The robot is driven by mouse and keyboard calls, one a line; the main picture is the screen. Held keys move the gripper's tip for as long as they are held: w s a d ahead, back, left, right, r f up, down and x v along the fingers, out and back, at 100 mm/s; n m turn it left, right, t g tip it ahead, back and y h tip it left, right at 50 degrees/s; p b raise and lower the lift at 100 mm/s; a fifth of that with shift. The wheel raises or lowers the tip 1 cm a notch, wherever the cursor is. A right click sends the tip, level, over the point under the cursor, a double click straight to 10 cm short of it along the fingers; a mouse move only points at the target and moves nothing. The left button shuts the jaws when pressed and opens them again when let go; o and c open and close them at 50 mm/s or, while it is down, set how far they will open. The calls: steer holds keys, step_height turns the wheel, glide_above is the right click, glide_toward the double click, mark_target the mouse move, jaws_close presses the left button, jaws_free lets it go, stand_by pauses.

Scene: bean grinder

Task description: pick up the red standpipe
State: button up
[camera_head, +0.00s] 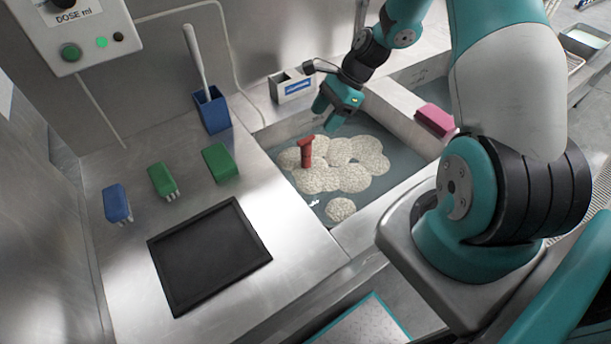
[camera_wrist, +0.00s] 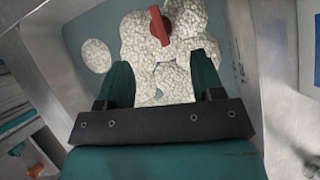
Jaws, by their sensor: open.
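The red standpipe (camera_head: 306,152) stands upright in the sink basin, with pale foam-like clumps (camera_head: 346,178) around its base. In the wrist view the standpipe (camera_wrist: 159,26) shows at the top centre, beyond the fingertips and roughly between their lines. My gripper (camera_head: 325,112) is above the basin, behind and a little right of the standpipe in the head view, and apart from it. In the wrist view my gripper (camera_wrist: 161,75) has its two teal fingers spread with nothing held between them. The lower end of the standpipe is hidden by the clumps.
The sink (camera_head: 398,178) has raised steel walls. A pink sponge (camera_head: 434,120) lies on its right rim, and a grey caddy (camera_head: 292,87) stands at the back. A black tray (camera_head: 209,254), blue and green brushes and a blue brush holder (camera_head: 211,110) occupy the left counter.

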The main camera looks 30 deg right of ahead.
mark_target(302, 147)
steer(key=x, duration=0.5)
steer(key=shift+a+p, duration=0.15)
steer(key=shift+p, duration=0.2)
steer(key=shift+p+x, duration=0.9)
steer(key=shift+x, duration=1.8)
steer(key=shift+w+r, duration=0.1)
steer(key=shift+w, duration=0.1)
jaws_close()
